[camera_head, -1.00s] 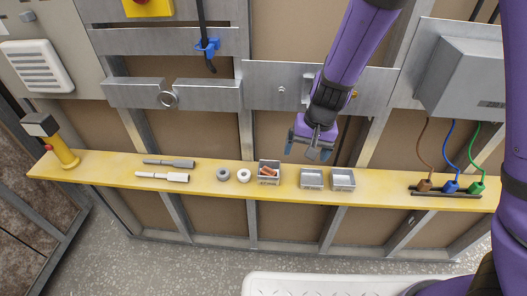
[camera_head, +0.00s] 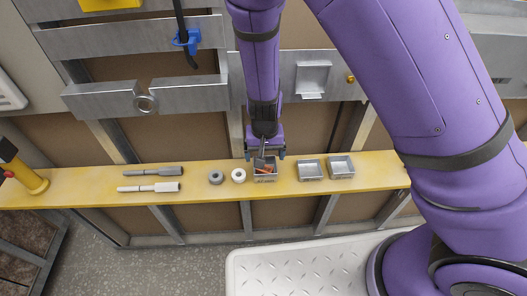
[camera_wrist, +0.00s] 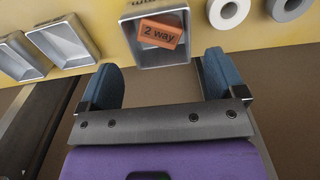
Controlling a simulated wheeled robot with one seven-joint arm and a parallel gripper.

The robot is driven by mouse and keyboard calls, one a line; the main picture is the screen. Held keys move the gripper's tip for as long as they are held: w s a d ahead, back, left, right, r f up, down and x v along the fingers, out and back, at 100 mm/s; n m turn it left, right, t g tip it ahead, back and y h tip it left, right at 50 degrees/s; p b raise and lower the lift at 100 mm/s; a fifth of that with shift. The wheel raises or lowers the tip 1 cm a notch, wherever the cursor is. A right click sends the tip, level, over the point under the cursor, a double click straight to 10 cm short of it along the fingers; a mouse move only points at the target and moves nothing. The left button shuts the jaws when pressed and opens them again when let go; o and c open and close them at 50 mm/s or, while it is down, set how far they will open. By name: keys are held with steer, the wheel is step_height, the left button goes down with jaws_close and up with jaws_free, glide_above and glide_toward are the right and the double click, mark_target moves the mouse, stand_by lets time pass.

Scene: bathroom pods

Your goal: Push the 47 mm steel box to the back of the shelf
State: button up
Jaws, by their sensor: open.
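Three open steel boxes stand on the yellow shelf (camera_head: 95,186). The left one (camera_head: 265,177) holds an orange block marked "2 way"; it also shows in the wrist view (camera_wrist: 165,61), with a partly cut-off marking ending in "mm". I cannot read which box is 47 mm. The middle box (camera_head: 310,172) and right box (camera_head: 341,168) look empty. My gripper (camera_head: 265,154) is open at the wall side of the left box. In the wrist view its blue fingers (camera_wrist: 160,66) are apart, near that box's two lower corners. Contact cannot be told.
A grey ring (camera_head: 216,177) and white ring (camera_head: 239,175) lie left of the boxes. Two rod-shaped tools (camera_head: 152,187) lie farther left, and a yellow post (camera_head: 27,178) stands at the shelf's left. Metal rails (camera_head: 200,96) cross the wall behind. My arm hides the shelf's right part.

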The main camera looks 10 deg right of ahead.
mark_target(265, 169)
steer(key=shift+f, duration=3.75)
steer(key=c, duration=0.7)
